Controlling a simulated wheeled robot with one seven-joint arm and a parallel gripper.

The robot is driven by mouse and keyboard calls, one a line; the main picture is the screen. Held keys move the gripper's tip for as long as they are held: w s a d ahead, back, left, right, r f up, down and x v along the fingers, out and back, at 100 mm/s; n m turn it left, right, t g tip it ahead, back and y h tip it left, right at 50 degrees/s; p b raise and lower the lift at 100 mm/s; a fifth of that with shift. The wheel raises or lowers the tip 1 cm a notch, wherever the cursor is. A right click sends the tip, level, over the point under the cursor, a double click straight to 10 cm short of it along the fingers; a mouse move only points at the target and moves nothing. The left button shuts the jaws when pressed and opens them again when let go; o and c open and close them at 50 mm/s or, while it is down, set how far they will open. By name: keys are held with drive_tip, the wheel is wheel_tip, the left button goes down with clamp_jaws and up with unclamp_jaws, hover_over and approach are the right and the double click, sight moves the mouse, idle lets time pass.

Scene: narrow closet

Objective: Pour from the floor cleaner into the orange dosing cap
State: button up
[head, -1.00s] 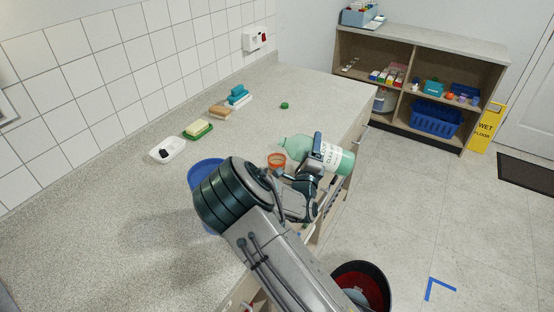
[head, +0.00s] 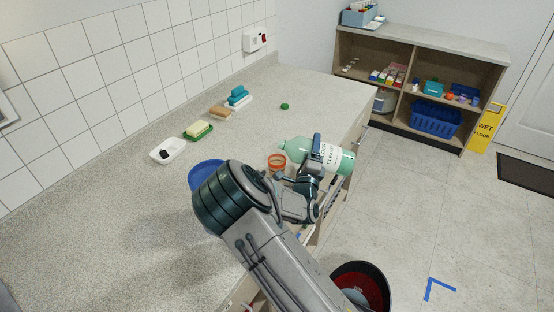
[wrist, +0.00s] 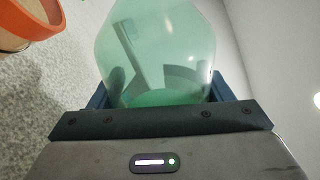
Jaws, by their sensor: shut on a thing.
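The floor cleaner (head: 336,160) is a pale green, see-through bottle with a white label. It is tilted almost onto its side, with its neck to the left toward the orange dosing cap (head: 277,162). My gripper (head: 314,160) is shut around the bottle's body and holds it above the counter's edge. In the wrist view the bottle (wrist: 155,50) fills the space between the fingers, with green liquid low in it. The orange cap stands upright on the counter; part of it shows at the wrist view's upper left (wrist: 35,20). No stream of liquid can be made out.
A blue bowl (head: 204,173) is partly hidden behind my arm. A small green cap (head: 285,106), soap on a green dish (head: 198,131), a white dish (head: 167,151) and sponges (head: 238,97) lie farther back. A dark bin with red inside (head: 374,285) stands on the floor.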

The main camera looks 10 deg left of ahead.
drive_tip(key=shift+n+p, duration=0.6)
drive_tip(key=shift+n, duration=0.1)
idle(0.9)
drive_tip(key=shift+a+r+n+y+p, duration=0.1)
drive_tip(key=shift+r+n+y+p, duration=0.4)
drive_tip(key=shift+n+p, duration=0.6)
idle(2.2)
